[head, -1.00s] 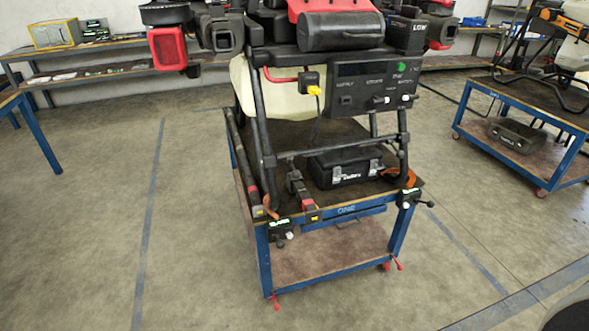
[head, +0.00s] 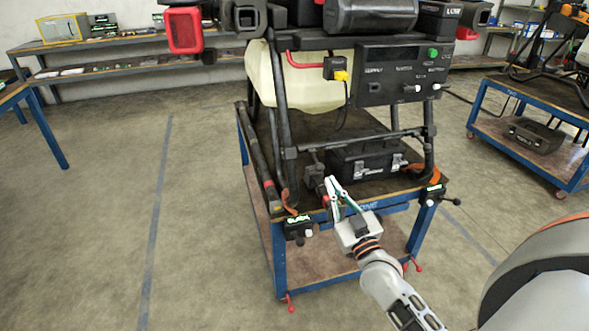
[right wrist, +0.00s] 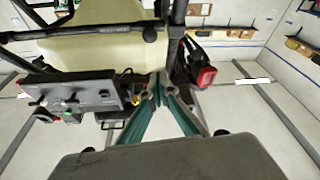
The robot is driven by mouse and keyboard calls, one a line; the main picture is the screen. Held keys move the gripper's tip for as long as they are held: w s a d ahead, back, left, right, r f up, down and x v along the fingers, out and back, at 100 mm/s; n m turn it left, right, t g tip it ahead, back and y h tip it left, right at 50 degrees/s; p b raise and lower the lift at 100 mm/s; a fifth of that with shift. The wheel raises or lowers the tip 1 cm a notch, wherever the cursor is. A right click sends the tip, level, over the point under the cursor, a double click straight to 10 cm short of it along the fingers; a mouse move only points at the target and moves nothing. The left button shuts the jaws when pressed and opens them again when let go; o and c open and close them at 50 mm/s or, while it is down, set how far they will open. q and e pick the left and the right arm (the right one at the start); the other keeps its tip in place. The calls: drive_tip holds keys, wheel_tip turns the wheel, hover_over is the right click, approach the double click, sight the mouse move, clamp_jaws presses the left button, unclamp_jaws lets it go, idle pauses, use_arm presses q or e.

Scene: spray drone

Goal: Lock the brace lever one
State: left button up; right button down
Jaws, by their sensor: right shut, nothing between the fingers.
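The spray drone stands on a blue-framed cart (head: 279,262), with a cream tank (head: 262,75) and a black switch panel (head: 385,80). Black units with small lit labels and levers sit at the cart's front left corner (head: 298,228) and front right corner (head: 432,194). I cannot tell which part is brace lever one. My right gripper (head: 331,184) is shut and empty, its teal fingers beside a short upright black part (head: 314,178) at the cart's front edge; contact is unclear. In the right wrist view the fingers (right wrist: 159,84) point toward the drone. My left gripper is not in view.
A black case (head: 352,163) lies on the cart under the drone frame. Red levers (head: 289,303) stick out near the cart's feet. Another blue cart (head: 528,98) stands at right, a workbench (head: 100,46) at the back.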

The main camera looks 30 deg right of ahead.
drive_tip(key=shift+w+d+r+h, duration=0.2)
drive_tip(key=shift+d+r+h, duration=0.15)
drive_tip(key=shift+r+h, duration=0.1)
